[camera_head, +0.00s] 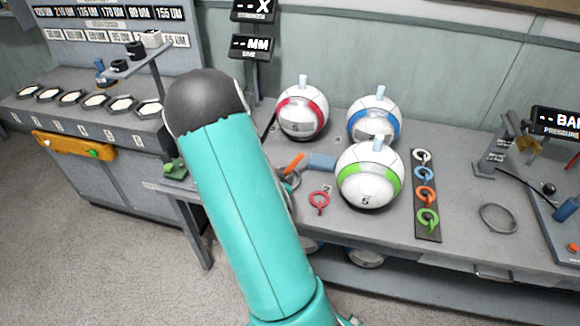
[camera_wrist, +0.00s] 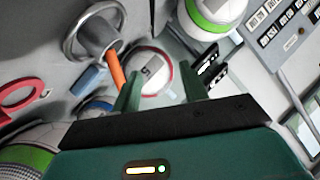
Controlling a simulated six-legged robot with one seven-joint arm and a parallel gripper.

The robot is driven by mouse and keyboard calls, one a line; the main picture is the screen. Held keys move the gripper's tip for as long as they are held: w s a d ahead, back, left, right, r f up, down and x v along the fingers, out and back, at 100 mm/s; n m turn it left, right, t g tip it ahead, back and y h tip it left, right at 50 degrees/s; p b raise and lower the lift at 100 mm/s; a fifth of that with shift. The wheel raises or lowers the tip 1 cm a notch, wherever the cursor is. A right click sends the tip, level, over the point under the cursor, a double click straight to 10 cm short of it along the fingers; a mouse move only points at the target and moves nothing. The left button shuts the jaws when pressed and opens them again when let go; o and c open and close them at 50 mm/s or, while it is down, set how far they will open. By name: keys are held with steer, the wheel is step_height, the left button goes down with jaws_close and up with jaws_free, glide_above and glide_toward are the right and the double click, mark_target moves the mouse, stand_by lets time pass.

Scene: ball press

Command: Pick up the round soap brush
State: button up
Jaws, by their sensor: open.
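The likely round soap brush has an orange handle (camera_head: 293,163). It lies on the bench beside my arm. In the wrist view, the orange handle (camera_wrist: 116,70) meets a grey conical piece and a round metal rim (camera_wrist: 70,45). I cannot tell whether this grey part is the brush head or a holder. My gripper (camera_wrist: 160,76) is open, with two green fingers. The handle shows just left of the left finger, not between the fingers; I cannot tell the gap. In the head view, my teal arm hides the gripper and part of the metal rim.
A blue block (camera_head: 322,162) and a red ring tool (camera_head: 319,201) lie close by. Red (camera_head: 302,112), blue (camera_head: 374,119) and green-banded (camera_head: 368,176) balls stand on the bench. A dark strip (camera_head: 427,232) holds ring tools.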

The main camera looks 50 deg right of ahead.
steer(key=shift+t+h, duration=0.7)
steer(key=shift+h, duration=0.2)
steer(key=s+d+f, duration=0.1)
steer(key=s, duration=0.1)
steer(key=s+d+f, duration=0.1)
steer(key=s+f, duration=0.1)
steer(key=s+d+f, duration=0.1)
steer(key=s+d, duration=0.1)
steer(key=shift+s+f, duration=0.2)
steer(key=shift+s, duration=0.2)
steer(key=t, duration=0.2)
glide_toward(296, 165)
steer(key=x, duration=1.1)
steer(key=shift+w, duration=0.1)
jaws_close()
